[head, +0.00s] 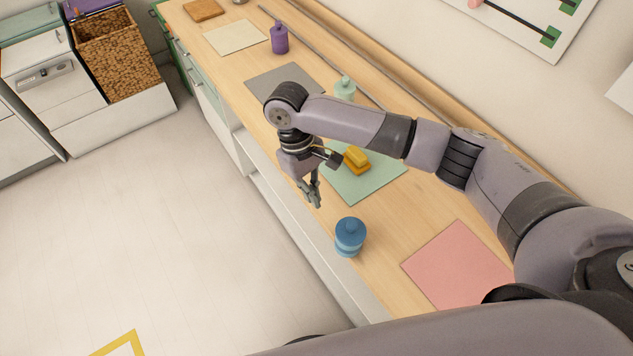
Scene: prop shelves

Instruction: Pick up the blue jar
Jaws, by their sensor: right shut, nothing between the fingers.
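The blue jar (349,237) stands upright near the front edge of the wooden counter, with a round lid and knob on top. My right gripper (316,202) points down above the counter's front edge. In the picture it is up and to the left of the jar, apart from it. Its fingers are shut with nothing between them. My left gripper is not in view.
The counter (386,233) holds a pink mat (462,268), a green mat (380,184) with a yellow object (356,160), a pale green jar (344,88), a grey mat (270,84) and a purple bottle (279,39). Bare counter surrounds the blue jar.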

